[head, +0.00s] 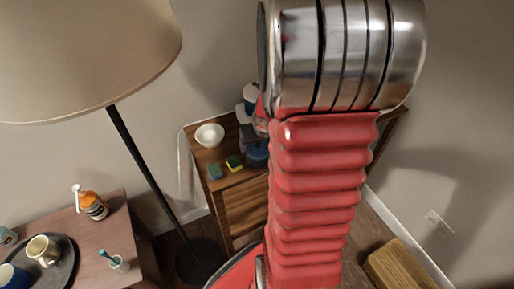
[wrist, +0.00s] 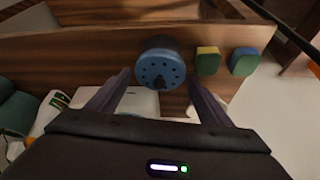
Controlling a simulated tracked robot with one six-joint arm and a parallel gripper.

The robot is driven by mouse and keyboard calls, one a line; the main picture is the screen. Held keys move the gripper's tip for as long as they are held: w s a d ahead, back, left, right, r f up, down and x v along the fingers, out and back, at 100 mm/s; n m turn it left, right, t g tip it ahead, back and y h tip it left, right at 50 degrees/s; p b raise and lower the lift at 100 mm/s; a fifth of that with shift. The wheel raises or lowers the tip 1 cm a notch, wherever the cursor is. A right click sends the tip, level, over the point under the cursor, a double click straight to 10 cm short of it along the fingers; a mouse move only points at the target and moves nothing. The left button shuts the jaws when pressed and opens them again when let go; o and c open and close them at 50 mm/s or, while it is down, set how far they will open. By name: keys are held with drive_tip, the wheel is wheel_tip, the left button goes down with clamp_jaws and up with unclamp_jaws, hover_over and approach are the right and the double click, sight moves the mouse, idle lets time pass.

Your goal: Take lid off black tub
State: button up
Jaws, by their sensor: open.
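In the wrist view a round blue lid (wrist: 157,70) with several small dark holes faces the camera. It sits on a dark tub (wrist: 172,45), whose sides are mostly hidden. My gripper (wrist: 159,79) is open, with one finger to the left of the lid and one to the right. I cannot tell whether the fingers touch it. In the head view a dark blue tub (head: 257,152) stands on the wooden cabinet, partly hidden by my red arm. My gripper is hidden there.
Two sponges (wrist: 208,60) (wrist: 244,61) lie to the right of the tub. A white bowl (head: 209,135) stands on the cabinet (head: 245,205). A floor lamp (head: 140,155) stands to its left, and a side table (head: 120,225) holds an orange bottle (head: 93,206).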

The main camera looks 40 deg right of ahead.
sight(259, 150)
drive_tip(key=shift+c, duration=0.2)
drive_tip(key=shift+s, duration=0.1)
drive_tip(key=c, duration=1)
drive_tip(key=shift+c, duration=0.4)
drive_tip(key=shift+a+f, duration=0.1)
drive_tip(key=shift+r, duration=0.65)
clamp_jaws()
wheel_tip(259, 150, up, 9)
